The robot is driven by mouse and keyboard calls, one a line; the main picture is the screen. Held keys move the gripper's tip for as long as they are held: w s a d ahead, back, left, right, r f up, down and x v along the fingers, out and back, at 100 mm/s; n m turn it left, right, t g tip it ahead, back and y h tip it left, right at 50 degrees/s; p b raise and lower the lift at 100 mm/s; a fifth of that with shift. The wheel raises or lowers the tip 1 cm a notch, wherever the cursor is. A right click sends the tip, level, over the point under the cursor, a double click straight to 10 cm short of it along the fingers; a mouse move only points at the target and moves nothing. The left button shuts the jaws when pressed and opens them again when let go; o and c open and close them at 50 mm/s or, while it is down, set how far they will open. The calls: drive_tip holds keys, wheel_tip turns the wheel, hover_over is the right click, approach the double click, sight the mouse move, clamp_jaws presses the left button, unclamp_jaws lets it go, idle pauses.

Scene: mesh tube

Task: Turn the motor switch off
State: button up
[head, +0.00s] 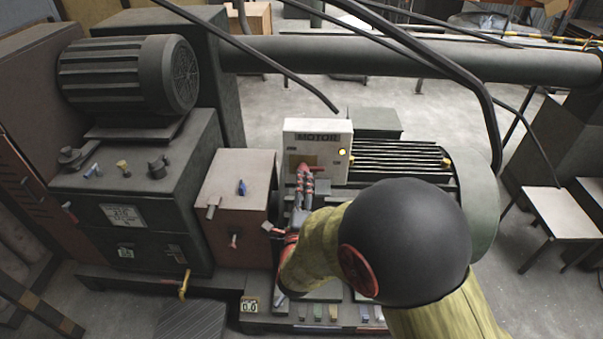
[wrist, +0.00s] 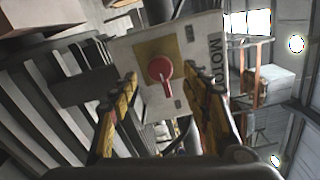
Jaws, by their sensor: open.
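A white box labelled MOTOR (head: 318,137) stands upright beside the ribbed motor in the head view. In the wrist view the MOTOR box (wrist: 196,50) appears turned on its side, with a red rotary switch knob (wrist: 160,71) on a yellow plate (wrist: 151,51). My gripper (wrist: 168,98) is open, its two yellow-and-black fingers on either side of the knob in the picture. The gap to the knob is hard to judge, and neither finger clearly touches it. In the head view my gripper (head: 305,178) is in front of the box and partly covers the knob.
A ribbed dark motor (head: 400,160) sits right of the box. A red cabinet with small levers (head: 232,195) stands to its left. A thick pipe (head: 420,60) runs behind. Dark cables hang across the top. A white stool (head: 561,212) is at the right.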

drive_tip(key=w, duration=0.6)
drive_tip(key=shift+w+d+b, duration=0.15)
drive_tip(key=shift+w+b, duration=0.1)
drive_tip(key=shift+b, duration=0.15)
drive_tip(key=shift+c, duration=0.9)
drive_tip(key=c, duration=1)
